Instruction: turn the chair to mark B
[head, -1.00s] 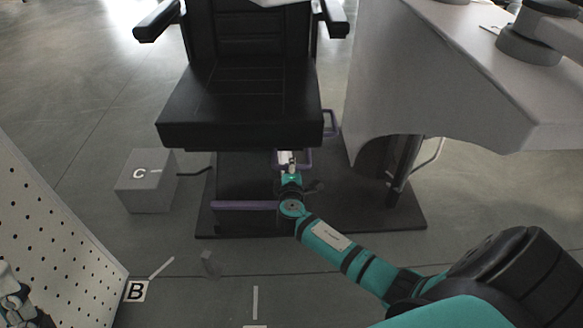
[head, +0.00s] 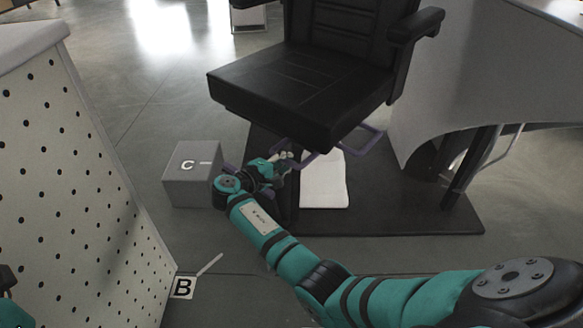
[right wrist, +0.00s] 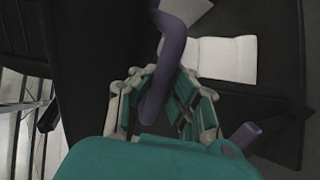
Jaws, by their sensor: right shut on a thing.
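The black chair (head: 302,90) stands on a dark base plate (head: 420,215), its seat front angled toward the lower left. Purple bars (head: 366,139) show below its seat. My right gripper (head: 284,160) is under the seat's front edge. In the right wrist view, the right gripper (right wrist: 160,92) is shut on a purple bar (right wrist: 172,50). Mark B (head: 183,287) is a white floor label at the lower left with a pale line beside it. Only a sliver of my left arm shows at the left edge; its fingers are not visible.
A grey box marked C (head: 190,178) stands left of my right gripper. A white perforated panel (head: 75,180) fills the left side. A grey desk (head: 460,75) stands close on the right. A white folded sheet (head: 325,182) lies on the base plate.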

